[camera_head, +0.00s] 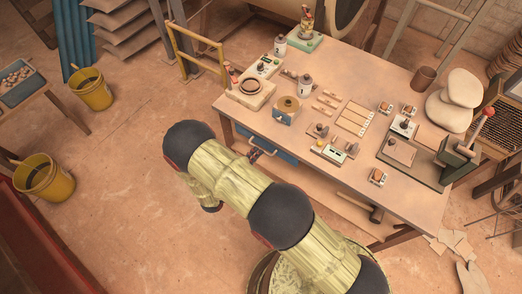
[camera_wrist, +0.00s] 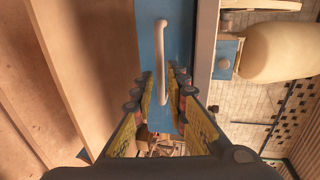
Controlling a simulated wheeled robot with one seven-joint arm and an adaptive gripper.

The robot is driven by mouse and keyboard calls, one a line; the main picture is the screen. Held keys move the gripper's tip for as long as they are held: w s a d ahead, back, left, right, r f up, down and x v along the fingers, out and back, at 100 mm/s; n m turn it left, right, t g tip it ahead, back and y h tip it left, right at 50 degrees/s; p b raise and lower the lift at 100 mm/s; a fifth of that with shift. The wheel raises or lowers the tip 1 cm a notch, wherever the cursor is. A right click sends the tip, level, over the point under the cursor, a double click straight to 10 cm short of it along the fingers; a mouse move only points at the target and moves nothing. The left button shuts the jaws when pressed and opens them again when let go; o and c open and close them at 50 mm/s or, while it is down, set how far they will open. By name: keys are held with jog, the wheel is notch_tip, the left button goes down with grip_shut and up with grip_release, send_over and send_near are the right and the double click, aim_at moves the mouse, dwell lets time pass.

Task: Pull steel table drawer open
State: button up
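The table (camera_head: 345,75) carries a blue drawer (camera_head: 286,156) under its front edge. In the wrist view the blue drawer front (camera_wrist: 180,45) fills the middle, with a pale bar handle (camera_wrist: 160,60) standing out from it. My gripper (camera_wrist: 162,78) is open, its two fingers on either side of the handle's lower part. Gaps show between the fingers and the bar. The drawer looks shut.
Yellow buckets (camera_head: 91,90) stand on the floor at left. The floor in front of the drawer is largely clear.

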jog(key=shift+b+x, duration=0.35)
jog(key=shift+x, duration=1.75)
jog(key=shift+c, duration=0.2)
grip_shut()
jog(key=f+p+v, duration=0.1)
jog(key=f+v, duration=0.1)
jog(key=v, duration=0.7)
jog(key=f+v, duration=0.2)
jog(key=v, duration=0.7)
jog(key=shift+p+v, duration=0.35)
jog(key=shift+v, duration=0.4)
jog(key=shift+s+f, duration=0.1)
jog(key=shift+o, duration=0.2)
grip_release()
